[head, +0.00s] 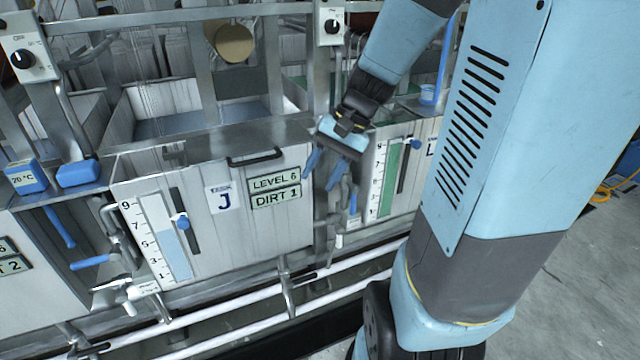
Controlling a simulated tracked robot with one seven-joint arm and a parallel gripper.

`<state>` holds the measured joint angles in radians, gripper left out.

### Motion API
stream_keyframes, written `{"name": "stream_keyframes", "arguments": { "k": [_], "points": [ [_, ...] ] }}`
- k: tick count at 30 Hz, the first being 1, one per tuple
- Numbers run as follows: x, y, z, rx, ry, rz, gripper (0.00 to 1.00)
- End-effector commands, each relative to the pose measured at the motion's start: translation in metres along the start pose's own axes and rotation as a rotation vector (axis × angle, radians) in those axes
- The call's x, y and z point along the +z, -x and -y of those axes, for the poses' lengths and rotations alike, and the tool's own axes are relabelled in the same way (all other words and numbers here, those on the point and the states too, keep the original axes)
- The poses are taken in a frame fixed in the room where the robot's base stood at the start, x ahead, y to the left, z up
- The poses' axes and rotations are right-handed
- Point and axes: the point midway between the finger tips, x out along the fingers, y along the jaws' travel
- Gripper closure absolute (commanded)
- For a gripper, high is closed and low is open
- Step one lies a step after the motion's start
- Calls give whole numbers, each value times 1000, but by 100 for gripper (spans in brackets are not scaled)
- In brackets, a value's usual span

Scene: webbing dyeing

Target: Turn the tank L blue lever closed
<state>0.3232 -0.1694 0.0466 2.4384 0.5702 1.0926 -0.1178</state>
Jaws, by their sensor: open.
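Tank L (403,150) stands right of tank J. Its label is mostly hidden behind my arm, with only part of the letter showing. Its gauge (389,178) shows a green column. A small blue piece (352,201), which looks like part of a lever, shows among grey pipes (333,225) left of that gauge. I cannot tell its full shape or setting. My gripper (319,178) is open and empty, its blue fingers pointing down in front of the gap between the tanks. It appears above and left of the blue piece, and I see no contact.
Tank J (225,240) has a blue-filled gauge, a top handle (256,156) and plates reading LEVEL 6 and DIRT 1. Two blue levers (58,226) (92,262) are left of it. White rails (235,302) run along the front.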

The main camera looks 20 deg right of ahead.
Motion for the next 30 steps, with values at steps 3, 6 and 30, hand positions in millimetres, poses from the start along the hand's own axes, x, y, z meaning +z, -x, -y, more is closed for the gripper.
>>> {"name": "stream_keyframes", "arguments": {
  "k": [3, 6, 30],
  "points": [
    [-19, -13, -3, -86, -105, 75, 54],
    [-35, -23, -6, -163, -190, 128, 54],
    [-189, -84, -87, -900, -879, 348, 54]
  ]
}}
